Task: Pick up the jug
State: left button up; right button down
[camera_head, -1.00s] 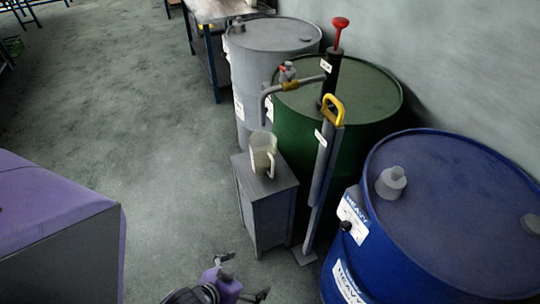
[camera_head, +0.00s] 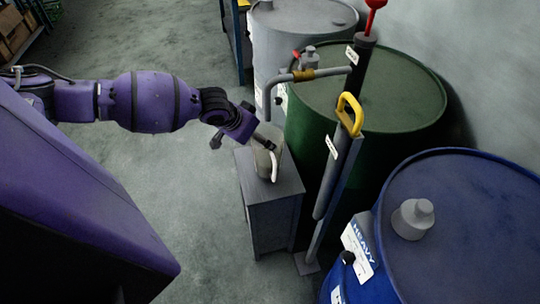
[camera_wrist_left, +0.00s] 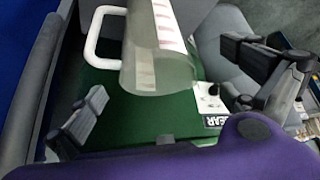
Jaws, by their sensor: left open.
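The jug (camera_head: 268,158) is a pale, see-through vessel with a white handle. It stands upright on a small grey cabinet (camera_head: 272,188), below the pump's bent spout. My left gripper (camera_head: 240,140) is at the jug's left side, and one finger overlaps the jug in the head view. In the left wrist view the jug (camera_wrist_left: 157,55) lies ahead between the spread fingers of my left gripper (camera_wrist_left: 170,95), with visible gaps on both sides. Its handle points left there. My right gripper is not in view.
A green drum (camera_head: 400,95) with a hand pump and yellow handle (camera_head: 349,112) stands just behind the cabinet. A grey drum (camera_head: 300,20) is at the back and a blue drum (camera_head: 470,220) at the right. The floor (camera_head: 200,200) left of the cabinet is clear.

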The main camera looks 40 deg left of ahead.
aim_at(269, 157)
pick_arm(q)
jog(key=x, duration=0.6)
jog(key=shift+d, duration=0.3)
jog(key=c, duration=1.8)
jog(key=shift+r, duration=0.1)
jog(key=shift+c, duration=1.2)
jog(key=shift+r, duration=0.1)
